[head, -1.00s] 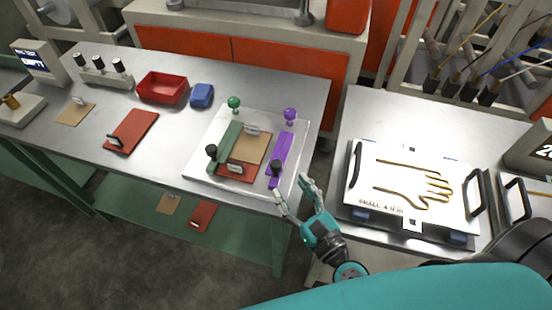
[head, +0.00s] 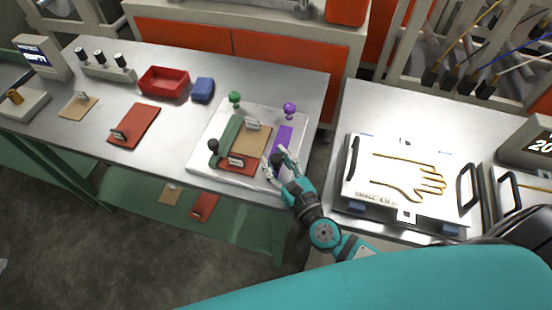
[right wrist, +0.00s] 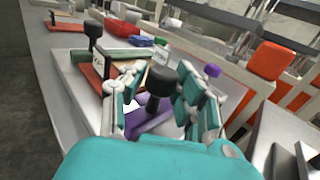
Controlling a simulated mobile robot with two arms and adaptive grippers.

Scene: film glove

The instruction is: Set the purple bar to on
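The purple bar (head: 283,138) lies on the right side of a white board (head: 211,129) on the left table. A purple knob (head: 289,108) stands at the bar's far end, and a black knob is at its near end. My right gripper (head: 277,157) is at the near end of the bar. In the right wrist view the black knob (right wrist: 160,80) stands between my two spread fingers (right wrist: 150,100), with the purple bar (right wrist: 146,122) below it. I cannot tell whether the fingers touch the knob. My left gripper is not in view.
A green bar with a green knob (head: 235,98) and a brown-and-red stack (head: 250,137) lie beside the purple bar. A red bin (head: 164,84) and a blue block (head: 203,89) stand farther back. A white glove plate (head: 405,175) is at the right.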

